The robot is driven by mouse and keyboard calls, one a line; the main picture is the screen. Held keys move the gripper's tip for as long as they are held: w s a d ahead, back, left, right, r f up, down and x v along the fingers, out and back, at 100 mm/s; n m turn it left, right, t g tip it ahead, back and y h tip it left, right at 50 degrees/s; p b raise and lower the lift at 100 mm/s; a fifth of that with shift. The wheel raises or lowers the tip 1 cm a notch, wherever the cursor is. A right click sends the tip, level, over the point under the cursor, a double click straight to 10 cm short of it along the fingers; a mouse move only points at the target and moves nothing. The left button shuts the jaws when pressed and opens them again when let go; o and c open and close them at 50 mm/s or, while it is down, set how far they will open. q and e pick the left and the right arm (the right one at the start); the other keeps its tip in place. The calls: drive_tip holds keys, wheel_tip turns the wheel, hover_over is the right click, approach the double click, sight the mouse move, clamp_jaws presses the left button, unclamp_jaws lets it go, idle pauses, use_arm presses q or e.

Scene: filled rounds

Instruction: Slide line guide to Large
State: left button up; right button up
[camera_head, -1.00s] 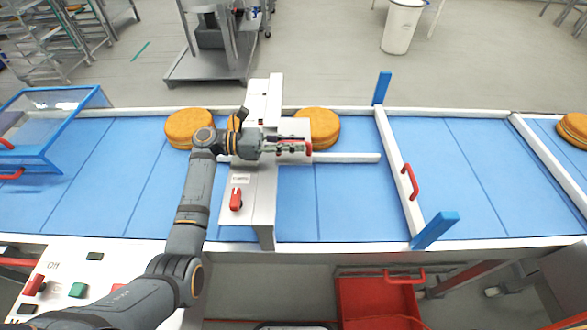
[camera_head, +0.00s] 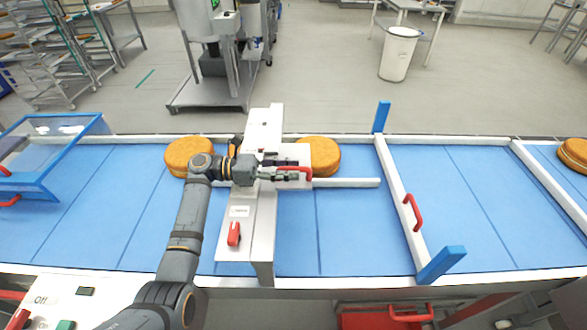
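The line guide is a white rail (camera_head: 345,183) lying along the blue belt, with a red handle (camera_head: 295,169) at its left part beside the metal bridge. My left gripper (camera_head: 290,170) is at this red handle. Its fingers look apart, with the handle showing between and past them; contact is too small to tell. The metal bridge (camera_head: 243,215) spans the belt and carries a small label and a red lever (camera_head: 234,234). Lettering on the label is too small to read. My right gripper is not in view.
Filled rounds stand on the belt left (camera_head: 188,155) and right (camera_head: 319,156) of the bridge, and at the far right (camera_head: 574,154). A white gate with blue ends and a red handle (camera_head: 412,212) crosses the belt. A clear blue-framed cover (camera_head: 50,165) is at left.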

use_arm(q)
drive_tip(key=a, duration=1)
drive_tip(key=shift+w+a, duration=0.1)
drive_tip(key=shift+a, duration=0.25)
